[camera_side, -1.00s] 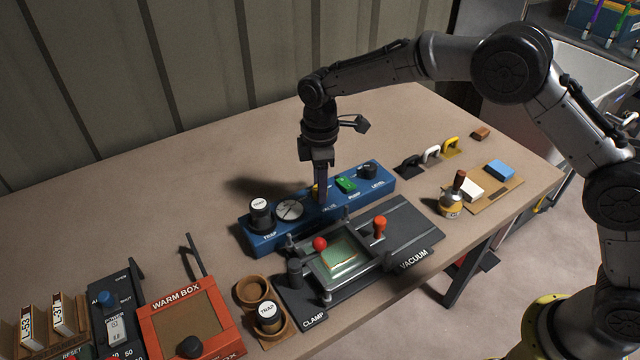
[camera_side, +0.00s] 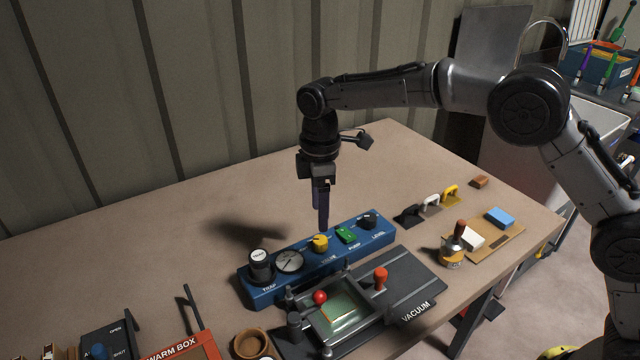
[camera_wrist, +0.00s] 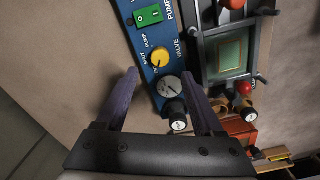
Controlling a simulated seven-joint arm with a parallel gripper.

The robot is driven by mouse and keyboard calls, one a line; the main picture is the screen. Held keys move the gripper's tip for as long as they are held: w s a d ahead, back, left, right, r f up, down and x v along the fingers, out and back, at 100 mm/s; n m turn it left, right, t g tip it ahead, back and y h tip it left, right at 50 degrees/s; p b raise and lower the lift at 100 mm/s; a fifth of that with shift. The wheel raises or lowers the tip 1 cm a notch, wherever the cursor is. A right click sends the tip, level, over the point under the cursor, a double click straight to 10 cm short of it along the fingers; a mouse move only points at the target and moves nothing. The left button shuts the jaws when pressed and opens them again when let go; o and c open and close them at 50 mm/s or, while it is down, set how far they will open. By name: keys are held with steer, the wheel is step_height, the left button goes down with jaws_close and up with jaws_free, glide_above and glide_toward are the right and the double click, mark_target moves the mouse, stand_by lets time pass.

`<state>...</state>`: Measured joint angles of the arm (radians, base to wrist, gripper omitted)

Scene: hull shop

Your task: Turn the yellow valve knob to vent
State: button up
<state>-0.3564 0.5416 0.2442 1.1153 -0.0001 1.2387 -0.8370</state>
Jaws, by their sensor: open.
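The yellow valve knob (camera_side: 320,243) sits on the blue panel (camera_side: 264,298), between the gauge (camera_side: 289,261) and the green pump switch (camera_side: 346,235). In the wrist view the knob (camera_wrist: 160,57) shows whole, with small white labels along its left side. I cannot tell surely which label its mark faces. My gripper (camera_side: 322,229) points straight down above the knob, apart from it. In the wrist view its two fingers (camera_wrist: 161,76) are spread wide and nothing is between them in their grip.
A black-and-white trap jar (camera_side: 261,266) stands at the panel's left end, and a black level knob (camera_side: 367,221) at its right. The clamp frame with its red ball (camera_side: 320,297) and an orange-red handle (camera_side: 380,278) are in front. The table behind the panel is clear.

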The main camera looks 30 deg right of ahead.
step_height(320, 180, up, 6)
steer(key=shift+r, duration=0.1)
stand_by(0.4)
steer(key=s+d+r+m+t, duration=0.15)
steer(key=s+d+r, duration=0.25)
steer(key=d+r, duration=0.5)
steer(key=s+d+r+m+t, duration=0.1)
steer(key=s+d+r, duration=0.25)
steer(key=s, duration=0.25)
steer(key=s+d+r+m+t, duration=0.2)
steer(key=s+r, duration=0.2)
steer(key=s, duration=0.2)
steer(key=s+d+f+m, duration=0.2)
steer(key=s+f+m, duration=0.2)
steer(key=s+f, duration=0.3)
steer(key=s+d+f+m+t, duration=0.1)
steer(key=s+f+m, duration=0.4)
steer(key=s, duration=0.5)
steer(key=shift+s+d+f, duration=0.15)
steer(key=shift+d+f, duration=0.35)
steer(key=shift+f, duration=0.35)
